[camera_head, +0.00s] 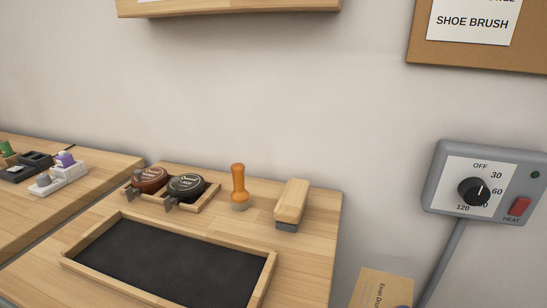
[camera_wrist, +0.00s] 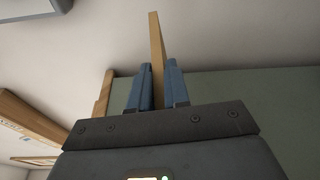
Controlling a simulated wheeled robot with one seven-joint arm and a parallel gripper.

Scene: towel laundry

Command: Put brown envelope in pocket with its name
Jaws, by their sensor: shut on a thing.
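The brown envelope (camera_head: 378,287) shows at the bottom edge of the head view, right of the table, tilted. It carries printed writing that starts "Evan Dru"; the rest is cut off or too small to read. In the wrist view the envelope (camera_wrist: 157,45) is seen edge-on as a thin tan strip. My gripper (camera_wrist: 159,70) is shut on it, with a blue finger on each side. The strip stands out beyond the fingertips. I see no pocket with a name in either view.
A grey dial box (camera_head: 485,190) with a red switch and cable is on the wall near the envelope. The wooden table (camera_head: 318,225) holds a black-bottomed tray (camera_head: 165,265), two round tins, an orange-handled tool and a brush. A grey-green panel (camera_wrist: 270,105) is right in the wrist view.

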